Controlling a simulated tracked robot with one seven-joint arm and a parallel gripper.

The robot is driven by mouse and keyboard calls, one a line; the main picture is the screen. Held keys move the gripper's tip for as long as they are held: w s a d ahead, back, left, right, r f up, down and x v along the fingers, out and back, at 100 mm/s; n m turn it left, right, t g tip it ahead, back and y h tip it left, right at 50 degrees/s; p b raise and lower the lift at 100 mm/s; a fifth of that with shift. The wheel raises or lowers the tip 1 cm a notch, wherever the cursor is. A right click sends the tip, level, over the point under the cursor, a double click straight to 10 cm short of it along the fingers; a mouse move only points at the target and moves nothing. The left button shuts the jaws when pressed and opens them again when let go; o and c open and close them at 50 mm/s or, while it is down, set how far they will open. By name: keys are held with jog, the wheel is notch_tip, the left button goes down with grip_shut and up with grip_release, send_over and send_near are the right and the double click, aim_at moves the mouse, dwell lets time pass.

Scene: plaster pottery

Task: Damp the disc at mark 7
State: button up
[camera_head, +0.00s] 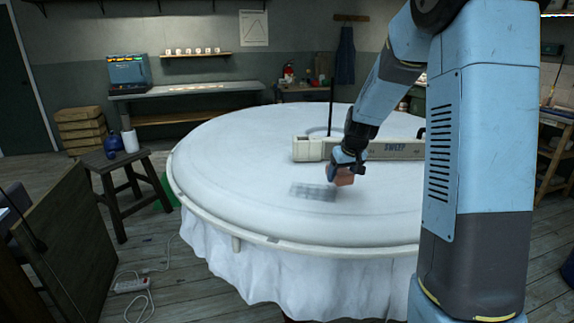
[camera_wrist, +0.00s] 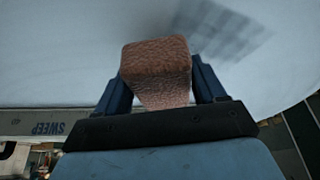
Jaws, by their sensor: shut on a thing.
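A large round white plaster disc (camera_head: 250,190) fills the middle of the head view; its pale surface also fills the top of the wrist view (camera_wrist: 60,60). My gripper (camera_head: 348,166) is over the disc, right of its middle. It is shut on a reddish-brown, rough-textured block (camera_wrist: 157,70), which looks like a sponge; the block also shows in the head view (camera_head: 344,177). I cannot tell whether the block touches the disc. A grey patch (camera_head: 313,191) lies on the disc left of the block. I can read no mark number.
A beige bar lettered SWEEP (camera_head: 400,149) lies across the disc behind my gripper, with a thin dark upright rod (camera_head: 331,100) near it. A dark stool (camera_head: 117,158) with a blue jug and white roll stands at left. The disc's near left is clear.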

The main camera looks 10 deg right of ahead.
aim_at(340, 170)
jog(key=shift+r, duration=1.55)
jog(key=shift+a, duration=0.1)
